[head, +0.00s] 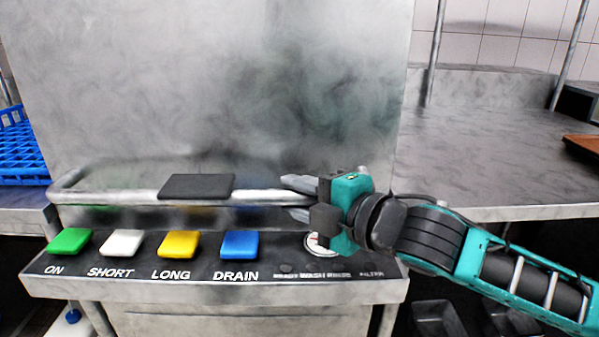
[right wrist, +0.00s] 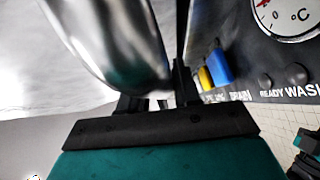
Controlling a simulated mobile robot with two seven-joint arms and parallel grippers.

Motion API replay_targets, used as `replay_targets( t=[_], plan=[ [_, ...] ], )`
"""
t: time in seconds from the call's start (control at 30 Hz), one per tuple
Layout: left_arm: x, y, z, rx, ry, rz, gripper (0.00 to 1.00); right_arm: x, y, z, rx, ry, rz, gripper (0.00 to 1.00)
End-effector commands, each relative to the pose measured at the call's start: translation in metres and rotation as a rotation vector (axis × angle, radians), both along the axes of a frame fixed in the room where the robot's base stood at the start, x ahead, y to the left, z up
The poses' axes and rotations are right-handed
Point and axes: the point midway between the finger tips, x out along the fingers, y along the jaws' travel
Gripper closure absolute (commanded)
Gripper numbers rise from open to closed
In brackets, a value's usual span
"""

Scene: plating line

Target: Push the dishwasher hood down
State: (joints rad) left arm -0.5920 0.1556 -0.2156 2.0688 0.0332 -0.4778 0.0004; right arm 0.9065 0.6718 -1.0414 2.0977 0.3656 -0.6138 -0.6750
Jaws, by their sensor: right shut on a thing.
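The dishwasher hood (head: 220,80) is a large grey metal box in the middle of the head view. Its lower edge shows just above the control panel. A metal bar handle (head: 120,195) with a black pad (head: 196,187) runs across its front. My right gripper (head: 299,198) is shut on the handle near its right end, one finger above and one below the bar. In the right wrist view the shiny bar (right wrist: 115,45) runs down into the jaws (right wrist: 155,100). My left gripper is not in view.
Green (head: 70,241), white (head: 121,243), yellow (head: 178,244) and blue (head: 240,244) buttons sit close below the handle. A dial (right wrist: 290,15) is partly hidden by my right gripper in the head view. A blue rack (head: 20,150) stands left; a steel counter (head: 490,130) is right.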

Motion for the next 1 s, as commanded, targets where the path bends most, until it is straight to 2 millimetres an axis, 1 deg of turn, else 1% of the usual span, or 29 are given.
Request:
replay_targets(
  t=[0.03, 0.1, 0.53, 0.57, 0.6, 0.73, 0.77, 1.0],
  plan=[
    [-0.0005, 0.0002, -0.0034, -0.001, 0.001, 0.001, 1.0, -0.0012, 0.001, -0.007, 0.001, 0.005, 0.003, 1.0],
    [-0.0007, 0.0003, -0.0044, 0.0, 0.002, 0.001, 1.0, -0.0009, 0.0009, -0.01, 0.001, 0.004, 0.003, 1.0],
    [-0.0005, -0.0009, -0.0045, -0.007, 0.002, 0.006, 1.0, -0.0007, 0.0005, -0.0156, -0.003, 0.01, 0.001, 1.0],
    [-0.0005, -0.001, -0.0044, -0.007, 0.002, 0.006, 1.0, -0.0006, 0.0005, -0.0157, -0.003, 0.01, 0.001, 0.65],
    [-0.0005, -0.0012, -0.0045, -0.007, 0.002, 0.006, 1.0, -0.0006, 0.0004, -0.0157, -0.003, 0.01, 0.001, 0.61],
    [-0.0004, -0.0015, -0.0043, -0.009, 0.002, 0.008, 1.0, -0.0002, 0.0002, -0.0148, -0.002, 0.008, -0.001, 0.49],
    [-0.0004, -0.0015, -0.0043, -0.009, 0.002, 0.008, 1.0, 0.0, 0.0001, -0.0144, -0.002, 0.006, -0.001, 0.47],
    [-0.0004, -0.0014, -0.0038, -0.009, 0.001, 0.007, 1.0, -0.0002, -0.0007, -0.0115, 0.0, 0.001, -0.001, 0.47]
  ],
)
